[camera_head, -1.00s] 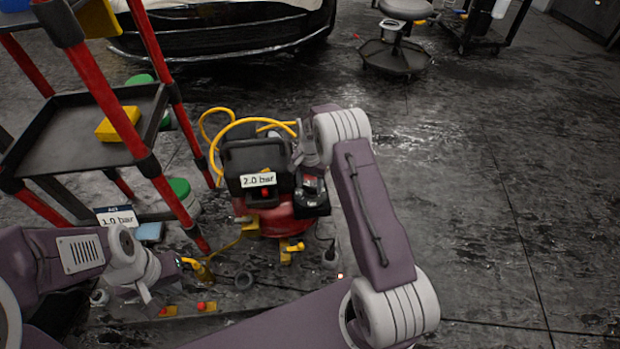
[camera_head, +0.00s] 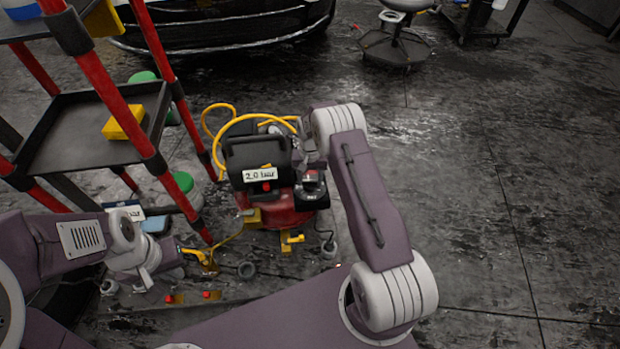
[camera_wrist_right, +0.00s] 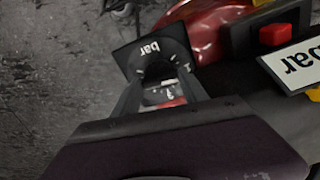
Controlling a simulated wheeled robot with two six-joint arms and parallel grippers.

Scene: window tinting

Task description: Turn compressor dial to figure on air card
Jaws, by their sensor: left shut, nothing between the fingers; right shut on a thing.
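The compressor (camera_head: 273,214) has a red tank, a black top and a white label (camera_head: 260,174) reading 2.0 bar. Its dial sits on a black square plate (camera_wrist_right: 140,58) marked "bar" in the right wrist view. My right gripper (camera_wrist_right: 163,94) is shut on the dial, whose small red mark (camera_wrist_right: 172,103) shows between the fingers. In the head view this gripper (camera_head: 312,178) is at the compressor's right side. A white card (camera_head: 127,209) with a dark header, likely the air card, is on the cart's low shelf, its figure partly hidden by my left arm. My left gripper (camera_head: 172,262) is shut and empty.
A yellow tool (camera_head: 197,256) on a yellow hose lies close to my left gripper. The red-posted cart (camera_head: 90,135) stands at left, with a yellow block (camera_head: 122,122) on its shelf. A stool (camera_head: 395,45) is at the back. Floor at right is clear.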

